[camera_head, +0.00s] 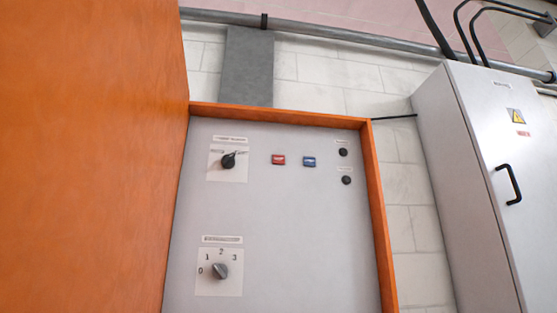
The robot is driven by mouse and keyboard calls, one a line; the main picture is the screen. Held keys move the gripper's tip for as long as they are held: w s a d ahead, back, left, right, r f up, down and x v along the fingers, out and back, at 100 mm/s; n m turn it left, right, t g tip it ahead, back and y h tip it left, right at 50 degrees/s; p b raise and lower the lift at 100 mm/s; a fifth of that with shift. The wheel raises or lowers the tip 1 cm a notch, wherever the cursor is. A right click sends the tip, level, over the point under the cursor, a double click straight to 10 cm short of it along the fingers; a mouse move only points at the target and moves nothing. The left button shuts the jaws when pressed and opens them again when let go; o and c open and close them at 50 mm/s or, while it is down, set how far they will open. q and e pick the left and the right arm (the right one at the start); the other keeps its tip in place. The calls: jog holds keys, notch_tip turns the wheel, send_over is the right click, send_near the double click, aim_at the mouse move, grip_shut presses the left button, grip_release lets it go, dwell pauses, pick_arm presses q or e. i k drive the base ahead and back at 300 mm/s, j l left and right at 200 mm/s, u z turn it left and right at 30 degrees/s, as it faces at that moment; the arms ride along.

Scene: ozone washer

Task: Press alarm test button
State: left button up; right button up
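A grey control panel (285,230) in an orange frame fills the middle of the head view. Near its top right are two small round black buttons, an upper one (343,152) and a lower one (346,180), each under a small label too small to read. I cannot tell which button is the alarm test button. To their left are a blue rectangular button or lamp (309,161) and a red one (278,160). Neither gripper is in view.
A black rotary switch (228,160) and a grey selector knob (220,271) marked 0 to 3 sit on the panel's left. An orange wall or door (85,160) stands at left. A grey cabinet (480,190) with a black handle (509,185) stands at right.

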aim_at(277, 159)
jog(key=u, duration=0.45)
jog(key=l+u, duration=0.15)
jog(key=u, duration=0.3)
jog(key=l+u, duration=0.1)
jog(key=u, duration=0.35)
jog(key=l+u, duration=0.1)
jog(key=u, duration=0.35)
jog(key=l+u, duration=0.1)
jog(key=u, duration=0.35)
jog(key=l+u, duration=0.1)
jog(key=u, duration=0.8)
jog(key=k+l+u, duration=0.1)
jog(key=u, duration=0.35)
jog(key=k+l, duration=0.2)
jog(key=k, duration=0.15)
jog(key=z, duration=0.45)
jog(key=k+l+z, duration=0.1)
jog(key=z, duration=0.35)
jog(key=l+z, duration=0.1)
jog(key=z, duration=0.35)
jog(key=l+z, duration=0.1)
jog(key=z, duration=0.4)
jog(key=k, duration=0.05)
